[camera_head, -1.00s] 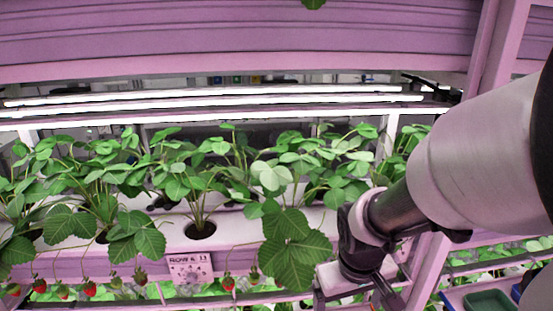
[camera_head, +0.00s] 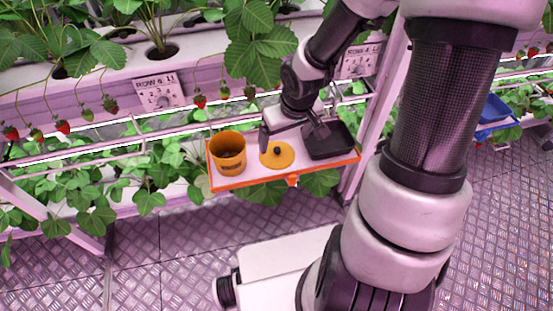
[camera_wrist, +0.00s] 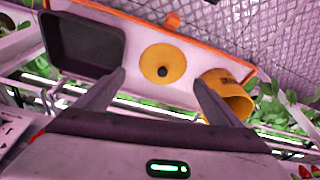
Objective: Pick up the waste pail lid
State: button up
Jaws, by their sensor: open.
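The waste pail lid is a flat yellow-orange disc (camera_head: 277,154) with a small dark knob, lying on a white tray with an orange rim (camera_head: 228,186). In the wrist view the lid (camera_wrist: 164,64) lies beyond and between my open fingertips. The orange waste pail (camera_head: 228,152) stands open on the tray, left of the lid; in the wrist view the pail (camera_wrist: 228,92) is at the right, partly behind a finger. My gripper (camera_head: 292,138) is open and empty, just above and behind the lid. The fingertips (camera_wrist: 158,76) appear apart from the lid.
A black bin (camera_head: 330,141) sits on the tray right of the lid, close to my gripper; it also shows in the wrist view (camera_wrist: 84,42). Strawberry plants and hanging berries (camera_head: 110,104) are behind the tray. A blue tray (camera_head: 494,110) stands far right. The metal floor (camera_head: 170,240) in front is clear.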

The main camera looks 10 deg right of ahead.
aim_at(278, 151)
jog(key=b+x, duration=0.1)
jog(key=x, duration=0.1)
jog(key=b+x, duration=0.1)
jog(key=x, duration=0.2)
jog(key=b+x, duration=0.1)
jog(key=x, duration=0.2)
jog(key=shift+w+a+b, duration=0.2)
jog(key=shift+a+b, duration=0.2)
jog(key=shift+r, duration=0.1)
jog(key=shift+s, duration=0.1)
jog(key=c, duration=1.3)
jog(key=shift+s, duration=0.1)
jog(key=c, duration=0.3)
